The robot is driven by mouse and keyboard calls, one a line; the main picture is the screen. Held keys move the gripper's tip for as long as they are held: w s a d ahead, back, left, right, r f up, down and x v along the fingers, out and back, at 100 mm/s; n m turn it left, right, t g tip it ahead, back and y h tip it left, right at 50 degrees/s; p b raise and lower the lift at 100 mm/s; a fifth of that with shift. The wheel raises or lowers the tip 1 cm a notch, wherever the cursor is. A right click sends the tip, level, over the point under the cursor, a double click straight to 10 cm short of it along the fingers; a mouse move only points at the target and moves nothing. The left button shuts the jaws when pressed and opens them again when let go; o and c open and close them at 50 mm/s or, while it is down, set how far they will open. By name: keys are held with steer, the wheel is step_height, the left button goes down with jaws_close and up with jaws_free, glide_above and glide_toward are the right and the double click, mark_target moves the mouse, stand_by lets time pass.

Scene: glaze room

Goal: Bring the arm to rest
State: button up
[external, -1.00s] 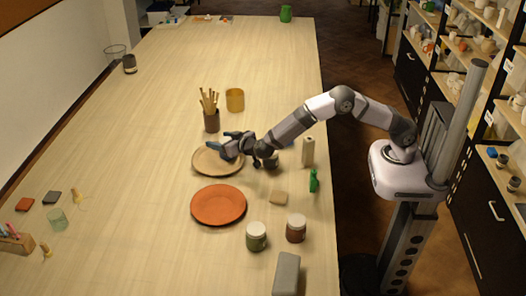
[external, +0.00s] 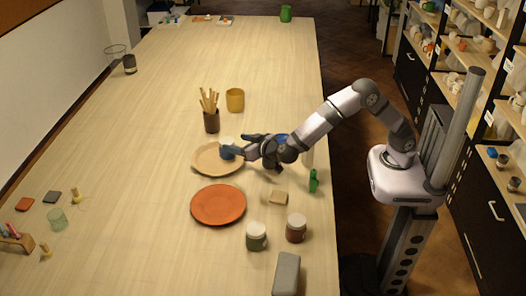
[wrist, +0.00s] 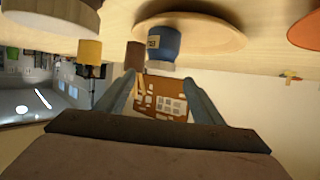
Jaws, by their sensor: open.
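My arm reaches in from the right over the table in the external view. My gripper (external: 238,149) is open, with its blue-grey fingers held roughly level near the right side of the beige plate (external: 203,165). A blue jar with a white lid (external: 227,141) stands on that plate, partly hidden by the gripper. In the wrist view, which is upside down, the blue jar (wrist: 163,46) is beyond the fingertips. The space between the fingers (wrist: 160,80) is empty, with only the far wall and a brown board behind it.
An orange plate (external: 218,204), a green-brown jar (external: 256,238), a brown jar (external: 296,229) and a grey block (external: 286,273) stand nearer the camera. A brush pot (external: 211,121) and yellow cup (external: 235,100) stand behind. A small green object (external: 313,181) is near the right edge. The table's left middle is clear.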

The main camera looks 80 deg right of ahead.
steer(key=shift+s+a+r, duration=0.15)
steer(key=shift+s+a, duration=0.1)
steer(key=shift+s, duration=0.1)
